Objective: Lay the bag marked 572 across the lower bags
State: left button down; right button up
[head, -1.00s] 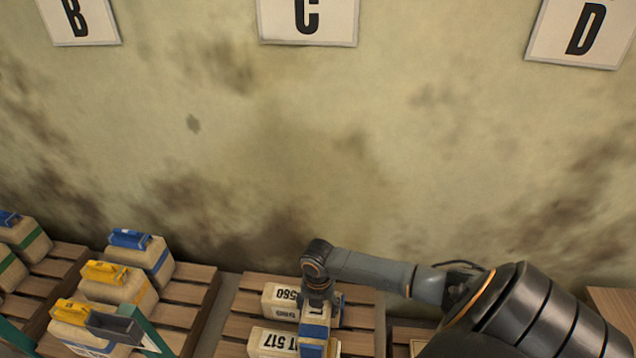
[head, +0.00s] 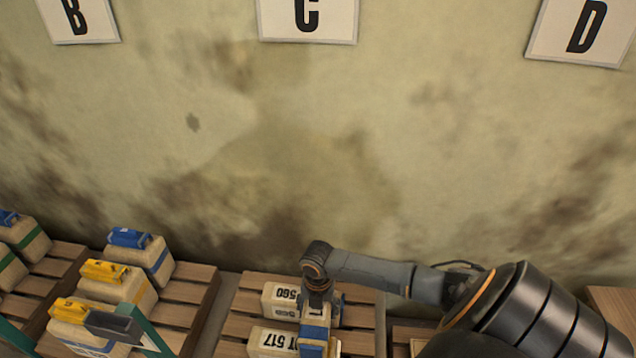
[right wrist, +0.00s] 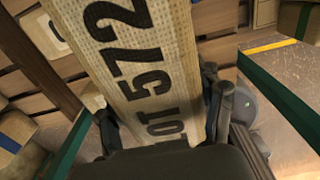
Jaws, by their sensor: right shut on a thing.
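The bag marked 572 (right wrist: 140,60) is a pale woven bag with dark print, filling the middle of the right wrist view. My right gripper (right wrist: 160,115) is shut on it, one finger on each side. In the head view my right gripper (head: 318,288) is over the pallet under sign C, with the blue-banded held bag (head: 316,334) partly hidden below it. Two lower bags lie there side by side, one marked 560 (head: 280,299) and one marked 517 (head: 268,341). The held bag runs crosswise over them; I cannot tell whether it touches them. My left gripper is not in view.
The pallet (head: 238,328) under C has bare slats around the bags. The pallet to its left (head: 197,290) holds bags with yellow and blue tops. A green post (head: 150,332) with a grey cap stands in front of it. The stained wall (head: 300,160) rises behind.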

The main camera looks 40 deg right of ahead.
jog(key=shift+w, duration=0.15)
dwell(0.3)
jog(key=o, duration=1.9)
jog(key=shift+f, duration=0.1)
